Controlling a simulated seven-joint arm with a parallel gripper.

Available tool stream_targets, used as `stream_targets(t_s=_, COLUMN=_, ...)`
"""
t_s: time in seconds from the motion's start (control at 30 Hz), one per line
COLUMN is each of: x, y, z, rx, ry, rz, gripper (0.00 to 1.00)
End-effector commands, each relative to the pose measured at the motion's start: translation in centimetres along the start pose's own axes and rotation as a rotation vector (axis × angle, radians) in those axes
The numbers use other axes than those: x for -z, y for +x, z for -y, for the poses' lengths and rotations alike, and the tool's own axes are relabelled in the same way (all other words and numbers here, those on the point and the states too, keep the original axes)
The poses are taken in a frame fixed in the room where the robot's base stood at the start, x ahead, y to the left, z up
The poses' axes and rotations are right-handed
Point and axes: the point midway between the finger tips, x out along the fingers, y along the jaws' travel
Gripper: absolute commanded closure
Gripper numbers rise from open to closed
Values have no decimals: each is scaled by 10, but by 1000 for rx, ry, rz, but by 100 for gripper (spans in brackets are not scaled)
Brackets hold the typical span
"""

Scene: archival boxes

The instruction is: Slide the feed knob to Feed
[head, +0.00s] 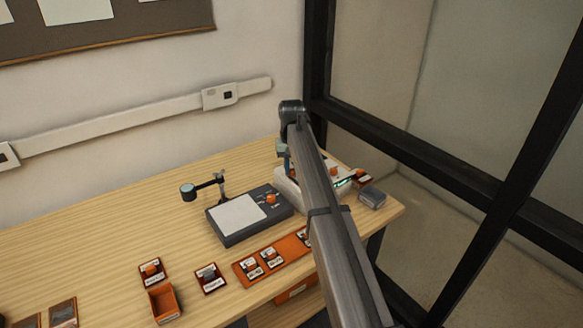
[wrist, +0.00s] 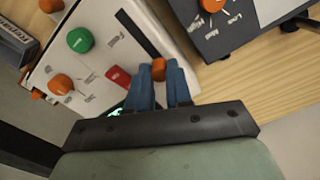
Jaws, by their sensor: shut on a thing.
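The white machine (wrist: 92,25) fills the left of the wrist view; in the head view it is partly hidden behind my arm (head: 290,187). A dark straight slot (wrist: 138,32) runs across its panel. A small orange knob (wrist: 159,69), apparently the feed knob, is at the slot's lower end in the wrist view. My gripper (wrist: 161,77) has its blue fingers shut on this knob, one on each side. The lettering beside the slot is too blurred to read surely. In the head view the arm hides the knob and most of the fingers.
The panel also carries a green knob (wrist: 80,40), an orange knob (wrist: 61,85) and a red button (wrist: 118,76). A dark device with a pale plate (head: 238,218) stands to the left. A grey box (head: 372,197) is close by on the right. Bare wood (head: 110,235) lies farther left.

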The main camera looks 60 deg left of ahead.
Motion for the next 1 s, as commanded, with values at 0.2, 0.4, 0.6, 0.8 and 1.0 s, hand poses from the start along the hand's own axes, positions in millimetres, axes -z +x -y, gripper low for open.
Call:
stream_targets(t_s=0.2, x=-22, y=0, z=-11, rx=-2, ry=2, rz=-1, gripper=100)
stream_targets(t_s=0.4, x=-51, y=0, z=-26, rx=-2, ry=1, rz=-1, gripper=100)
stream_targets(t_s=0.6, x=-53, y=0, z=-28, rx=-3, ry=1, rz=1, gripper=100)
stream_targets(t_s=0.8, x=-54, y=0, z=-28, rx=-4, ry=1, rz=3, gripper=73)
stream_targets(t_s=1.0, x=-53, y=0, z=-27, rx=-2, ry=0, rz=1, gripper=54)
